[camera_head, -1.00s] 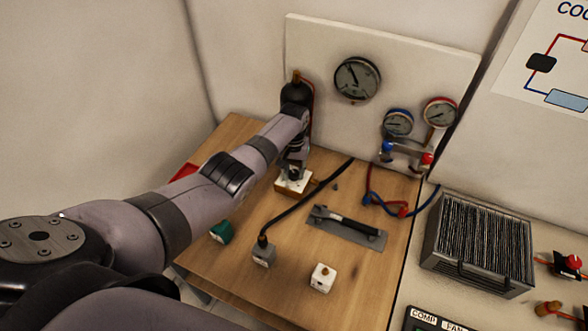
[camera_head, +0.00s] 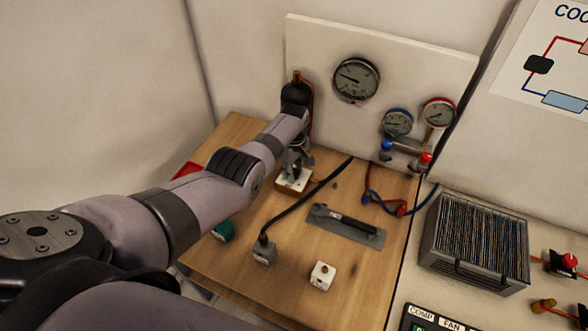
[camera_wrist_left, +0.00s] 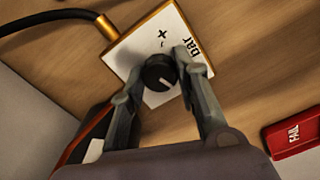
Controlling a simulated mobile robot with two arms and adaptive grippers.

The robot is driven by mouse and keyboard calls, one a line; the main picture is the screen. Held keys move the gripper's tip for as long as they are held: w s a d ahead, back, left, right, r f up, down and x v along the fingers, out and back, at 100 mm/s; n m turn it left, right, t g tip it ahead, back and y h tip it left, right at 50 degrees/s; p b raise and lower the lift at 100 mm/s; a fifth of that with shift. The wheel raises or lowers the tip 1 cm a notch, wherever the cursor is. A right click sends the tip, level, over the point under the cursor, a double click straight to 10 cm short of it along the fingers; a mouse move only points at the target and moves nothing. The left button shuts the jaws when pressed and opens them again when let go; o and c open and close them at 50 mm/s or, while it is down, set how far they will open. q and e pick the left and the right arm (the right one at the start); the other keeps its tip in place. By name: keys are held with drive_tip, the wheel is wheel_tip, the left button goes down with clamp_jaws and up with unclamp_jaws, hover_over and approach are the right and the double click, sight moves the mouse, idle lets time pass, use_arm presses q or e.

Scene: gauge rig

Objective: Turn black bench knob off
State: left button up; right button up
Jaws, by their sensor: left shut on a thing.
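The black bench knob (camera_wrist_left: 160,72) sits on a white plate (camera_wrist_left: 140,45) marked with plus, minus and "BAR" in the left wrist view. A pale pointer line shows on its face. My left gripper (camera_wrist_left: 170,72) is shut on the knob, with one finger on each side. In the head view the white block (camera_head: 294,182) stands on the wooden bench, and my left gripper (camera_head: 298,160) reaches down over it, hiding the knob. The large gauge (camera_head: 356,79) on the white panel has its needle pointing to the upper left. My right gripper is not in view.
A white cube (camera_head: 322,276), a green block (camera_head: 223,231) and a grey tray with a black tool (camera_head: 345,228) lie nearby.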

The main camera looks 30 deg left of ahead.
use_arm(q)
drive_tip(key=shift+w+r+n, duration=0.1)
drive_tip(key=shift+n, duration=2.2)
drive_tip(key=o, duration=1.2)
drive_tip(key=shift+c, duration=0.2)
wheel_tip(320, 180, up, 12)
